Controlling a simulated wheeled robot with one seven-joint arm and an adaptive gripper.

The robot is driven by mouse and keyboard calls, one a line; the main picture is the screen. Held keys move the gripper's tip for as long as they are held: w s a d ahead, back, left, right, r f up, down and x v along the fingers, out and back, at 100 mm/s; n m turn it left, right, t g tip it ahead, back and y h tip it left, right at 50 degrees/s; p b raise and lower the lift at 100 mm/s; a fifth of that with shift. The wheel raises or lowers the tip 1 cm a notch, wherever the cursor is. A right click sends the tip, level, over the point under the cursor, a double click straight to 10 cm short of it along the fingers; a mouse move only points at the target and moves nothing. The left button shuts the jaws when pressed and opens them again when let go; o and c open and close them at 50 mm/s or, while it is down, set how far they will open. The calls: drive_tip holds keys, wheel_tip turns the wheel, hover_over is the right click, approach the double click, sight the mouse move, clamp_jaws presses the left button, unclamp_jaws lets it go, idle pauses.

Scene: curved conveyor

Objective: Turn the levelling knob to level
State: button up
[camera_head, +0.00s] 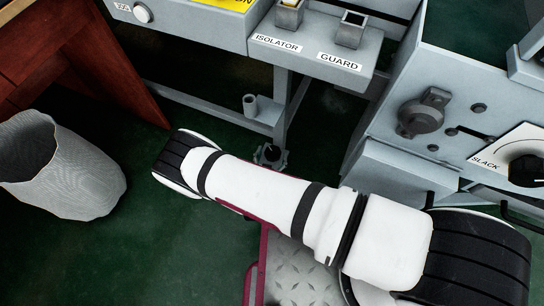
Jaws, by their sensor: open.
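A small dark lobed knob (270,156) with a light mark on its top sits low at the foot of a grey frame leg, just above my white arm. It looks like the levelling knob, but no label beside it is readable. The arm's edge lies close below it in the picture, and I cannot tell whether they touch. My arm runs from the lower right to a black-capped joint left of the knob. My gripper does not show.
The grey isolator and guard shelf (318,55) overhangs behind the knob. A grey machine (395,120) with a SLACK dial (525,168) stands at right. A grey bin (62,170) stands at left near a red-brown wooden desk (75,65). Green floor lies open at lower left.

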drive_tip(key=shift+w+f, duration=0.15)
drive_tip(key=shift+w, duration=0.25)
drive_tip(key=shift+c, duration=0.3)
drive_tip(key=c, duration=1.1)
drive_tip(key=shift+m+h, duration=0.3)
drive_tip(key=shift+h, duration=0.1)
drive_tip(key=m+h, duration=0.1)
drive_tip(key=m+g+h, duration=0.1)
drive_tip(key=m+h, duration=0.1)
drive_tip(key=m+g+h, duration=0.1)
drive_tip(key=shift+w+a+m+h, duration=0.1)
drive_tip(key=shift+a+m+h, duration=0.2)
drive_tip(key=shift+h, duration=0.1)
drive_tip(key=m+g+h, duration=0.1)
drive_tip(key=m, duration=0.1)
drive_tip(key=m+g+h, duration=0.3)
drive_tip(key=g, duration=0.1)
drive_tip(key=shift+w+a+m+h, duration=0.15)
drive_tip(key=shift+w+m+h, duration=0.15)
drive_tip(key=shift+m, duration=0.1)
